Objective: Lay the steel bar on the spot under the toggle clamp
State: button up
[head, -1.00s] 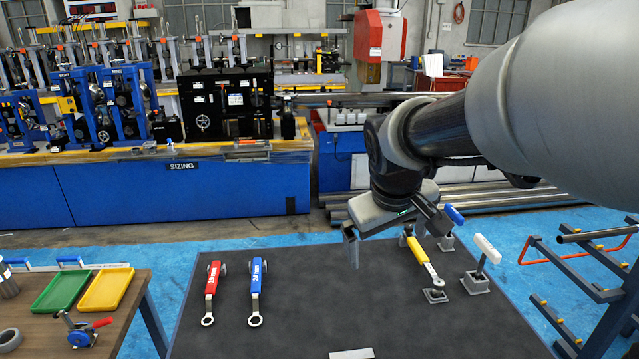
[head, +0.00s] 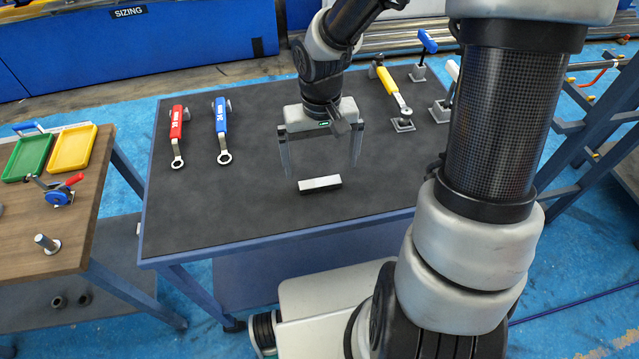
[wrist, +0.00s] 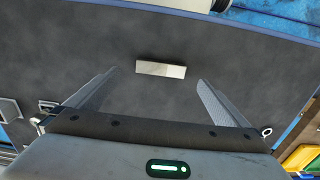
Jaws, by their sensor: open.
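The steel bar (head: 320,184) is a short light-grey block lying flat on the dark top of the blue-framed table (head: 240,215), near its front edge. It also shows in the wrist view (wrist: 161,69), ahead of the fingers. My gripper (head: 321,170) is open, pointing down, its two fingers (wrist: 156,77) spread to either side of the bar's line, apart from it and empty. I cannot tell for sure which fixture is the toggle clamp. A blue device with a red handle (head: 58,192) stands on the wooden table. A white-handled fixture (head: 452,88) stands at the dark table's right, partly behind my arm.
A red wrench (head: 178,135) and a blue wrench (head: 221,130) lie at the back left. A yellow-handled wrench (head: 393,92) and a blue-handled fixture (head: 423,52) are at the back right. Green (head: 28,157) and yellow (head: 73,148) trays sit on the wooden table. The tabletop left of the bar is clear.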

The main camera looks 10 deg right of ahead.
aim_at(320, 182)
notch_tip(320, 182, down, 6)
jog(key=shift+a+r+b, duration=0.1)
jog(key=shift+a+b, duration=0.05)
jog(key=shift+b, duration=0.45)
jog(key=shift+r, duration=0.1)
jog(key=c, duration=1.6)
